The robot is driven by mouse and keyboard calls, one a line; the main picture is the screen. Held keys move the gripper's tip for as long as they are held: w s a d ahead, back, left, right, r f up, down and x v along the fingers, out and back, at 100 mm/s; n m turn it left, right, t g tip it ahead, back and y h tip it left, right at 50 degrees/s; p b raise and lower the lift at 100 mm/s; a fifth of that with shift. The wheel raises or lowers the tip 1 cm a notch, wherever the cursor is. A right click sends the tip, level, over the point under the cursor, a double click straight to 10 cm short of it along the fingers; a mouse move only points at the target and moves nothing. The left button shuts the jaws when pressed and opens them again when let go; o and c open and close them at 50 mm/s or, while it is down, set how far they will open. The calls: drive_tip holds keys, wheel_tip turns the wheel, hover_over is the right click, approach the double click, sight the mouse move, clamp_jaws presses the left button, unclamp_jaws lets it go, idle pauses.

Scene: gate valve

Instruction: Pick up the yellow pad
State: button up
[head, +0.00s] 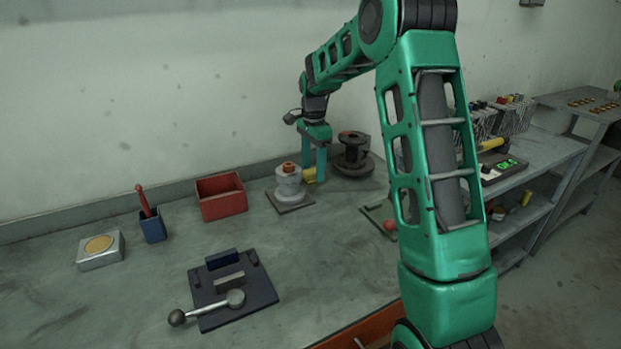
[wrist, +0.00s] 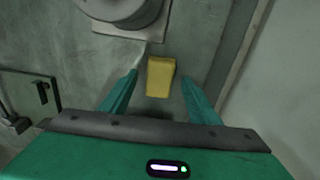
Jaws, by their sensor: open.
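The yellow pad (wrist: 160,77) is a small block that shows between my two fingers in the wrist view. In the head view the yellow pad (head: 309,174) is partly hidden behind my gripper's fingers. My gripper (head: 315,180) points down over the workbench, with its fingers beside the pad. In the wrist view my gripper (wrist: 160,92) is open, with a gap between each finger and the pad. Whether the fingers are level with the pad or still above it I cannot tell.
A grey valve with an orange top (head: 288,182) stands on a square plate close to the pad's left. A dark spool (head: 353,155) stands just right of my gripper. A red bin (head: 221,196) is further left. The wall runs close behind.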

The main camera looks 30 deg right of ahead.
sight(313, 171)
drive_tip(key=shift+f, duration=0.7)
drive_tip(key=c, duration=1.1)
drive_tip(key=shift+c, duration=0.2)
wheel_tip(313, 171, up, 10)
